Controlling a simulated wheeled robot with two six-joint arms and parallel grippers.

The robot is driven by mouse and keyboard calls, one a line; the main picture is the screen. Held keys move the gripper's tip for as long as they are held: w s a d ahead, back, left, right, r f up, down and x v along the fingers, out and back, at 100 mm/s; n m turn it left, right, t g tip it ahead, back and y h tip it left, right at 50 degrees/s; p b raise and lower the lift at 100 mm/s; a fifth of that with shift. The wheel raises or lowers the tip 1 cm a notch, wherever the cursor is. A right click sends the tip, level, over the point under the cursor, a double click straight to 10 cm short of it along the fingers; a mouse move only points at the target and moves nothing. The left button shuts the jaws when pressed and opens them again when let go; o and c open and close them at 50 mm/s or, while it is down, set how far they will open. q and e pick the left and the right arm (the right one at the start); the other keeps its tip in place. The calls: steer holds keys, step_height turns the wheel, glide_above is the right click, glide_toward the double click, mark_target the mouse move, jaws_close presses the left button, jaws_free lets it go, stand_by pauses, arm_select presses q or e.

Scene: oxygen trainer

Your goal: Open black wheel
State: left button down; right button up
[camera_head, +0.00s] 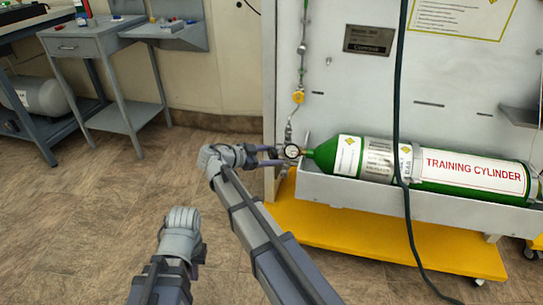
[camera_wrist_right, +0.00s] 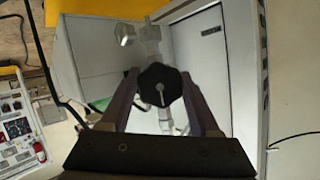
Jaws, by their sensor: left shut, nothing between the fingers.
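The black wheel (camera_wrist_right: 160,88) is a small faceted knob with a pale centre slot. In the right wrist view it fills the gap between the fingertips of my right gripper (camera_wrist_right: 160,82), with one finger against each side. The wheel is hard to make out there. My left gripper (camera_head: 182,228) is low, left of my right arm, away from the cylinder; it is shut and empty, its fingers mostly hidden.
The cylinder lies in a grey trough on a yellow wheeled base (camera_head: 400,242). A dark hose (camera_head: 399,100) hangs in front of it. A grey side table (camera_head: 95,45) stands at the upper left. The floor on the left is clear.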

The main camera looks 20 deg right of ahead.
steer(key=c, duration=0.8)
steer(key=shift+w+n+g, duration=0.1)
steer(key=shift+n+g, duration=0.3)
steer(key=shift+n, duration=0.3)
steer(key=shift+n+g, duration=1)
steer(key=shift+n, duration=0.2)
steer(key=o, duration=1.3)
steer(key=shift+o, duration=0.2)
steer(key=p+v, duration=0.3)
steer(key=v, duration=0.4)
steer(key=shift+s+a, duration=0.2)
steer(key=shift+a, duration=0.25)
